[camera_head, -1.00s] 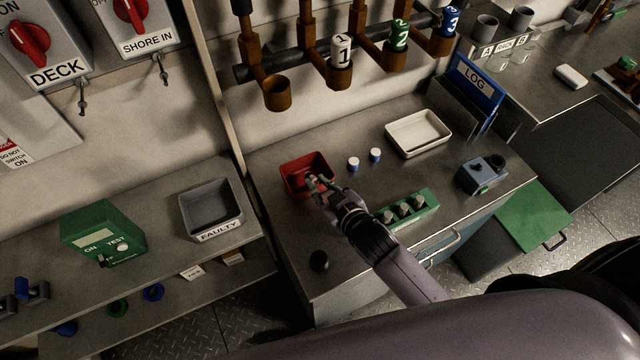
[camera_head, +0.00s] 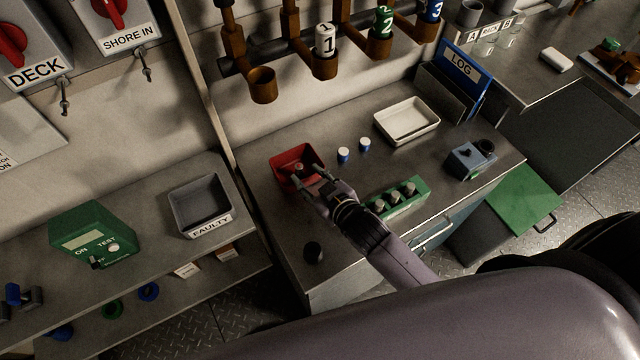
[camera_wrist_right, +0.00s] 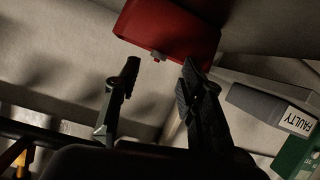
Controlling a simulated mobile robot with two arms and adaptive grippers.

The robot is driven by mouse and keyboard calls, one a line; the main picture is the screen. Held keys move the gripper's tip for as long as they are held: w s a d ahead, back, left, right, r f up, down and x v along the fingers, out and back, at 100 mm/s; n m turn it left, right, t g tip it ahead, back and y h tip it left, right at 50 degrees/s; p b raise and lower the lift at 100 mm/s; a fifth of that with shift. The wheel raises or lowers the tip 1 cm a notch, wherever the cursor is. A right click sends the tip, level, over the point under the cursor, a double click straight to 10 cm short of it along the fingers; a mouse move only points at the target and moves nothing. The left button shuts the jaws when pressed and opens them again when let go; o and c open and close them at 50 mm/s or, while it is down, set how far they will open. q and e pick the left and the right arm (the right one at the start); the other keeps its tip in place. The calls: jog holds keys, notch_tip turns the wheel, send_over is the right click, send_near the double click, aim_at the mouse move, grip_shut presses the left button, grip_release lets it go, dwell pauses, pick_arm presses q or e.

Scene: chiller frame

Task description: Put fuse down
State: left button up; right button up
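A small fuse with a pale end (camera_head: 299,167) is in the red tray (camera_head: 283,179) on the metal counter. It also shows in the right wrist view (camera_wrist_right: 157,57), against the red tray (camera_wrist_right: 190,35). My right gripper (camera_head: 311,179) is at the front edge of the red tray. Its fingers are spread, and in the wrist view nothing is between the tips of the right gripper (camera_wrist_right: 158,72). The fuse's lower part is hard to make out. My left gripper is not in view.
Two blue-and-white fuses (camera_head: 343,155) stand right of the red tray. A green holder (camera_head: 399,205) with several grey-topped pieces stands beside my right arm. A white tray (camera_head: 432,129), a black knob (camera_head: 314,252) and a grey FAULTY tray (camera_head: 203,232) are nearby.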

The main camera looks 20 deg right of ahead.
jog(key=shift+s+r, duration=0.15)
jog(key=shift+r, duration=0.4)
jog(key=b+v, duration=0.1)
jog(key=v, duration=1)
jog(key=shift+s, duration=0.25)
jog(key=shift+d+r, duration=0.1)
jog(key=shift+r, duration=0.05)
